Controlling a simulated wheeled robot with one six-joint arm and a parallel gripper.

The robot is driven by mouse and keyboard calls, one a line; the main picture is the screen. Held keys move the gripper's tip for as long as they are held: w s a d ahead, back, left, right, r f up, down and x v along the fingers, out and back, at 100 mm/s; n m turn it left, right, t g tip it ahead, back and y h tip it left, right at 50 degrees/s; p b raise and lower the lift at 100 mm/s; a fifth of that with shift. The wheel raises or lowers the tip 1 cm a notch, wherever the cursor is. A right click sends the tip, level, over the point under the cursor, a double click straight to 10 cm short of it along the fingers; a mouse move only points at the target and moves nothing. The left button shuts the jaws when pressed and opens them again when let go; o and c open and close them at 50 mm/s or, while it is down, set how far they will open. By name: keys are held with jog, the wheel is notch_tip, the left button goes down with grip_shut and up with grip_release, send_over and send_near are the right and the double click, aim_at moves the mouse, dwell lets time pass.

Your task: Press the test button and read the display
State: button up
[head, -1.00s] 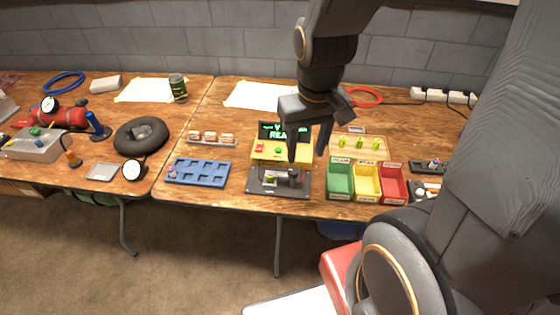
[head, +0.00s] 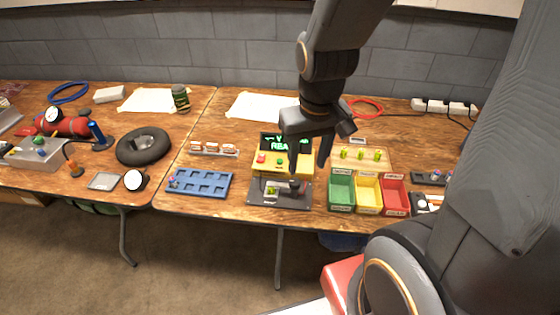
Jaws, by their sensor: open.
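A yellow tester box (head: 283,167) stands on the wooden table. Its dark display (head: 273,142) faces me with green text; part reads "REA", and the rest is hidden behind my gripper. On the box's yellow top are a red button (head: 262,159) and a green button (head: 280,162); I cannot tell which is the test button. A dark fixture plate (head: 256,194) with a small clamped part lies in front of the box. My gripper (head: 309,168) is open and empty, pointing down, over the right side of the box, right of both buttons.
Green (head: 341,207), yellow and red bins stand to the right. A blue tray (head: 204,193) with recesses lies to the left. A black ring (head: 143,147) sits further left.

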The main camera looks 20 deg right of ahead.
grip_shut()
dwell(1.8)
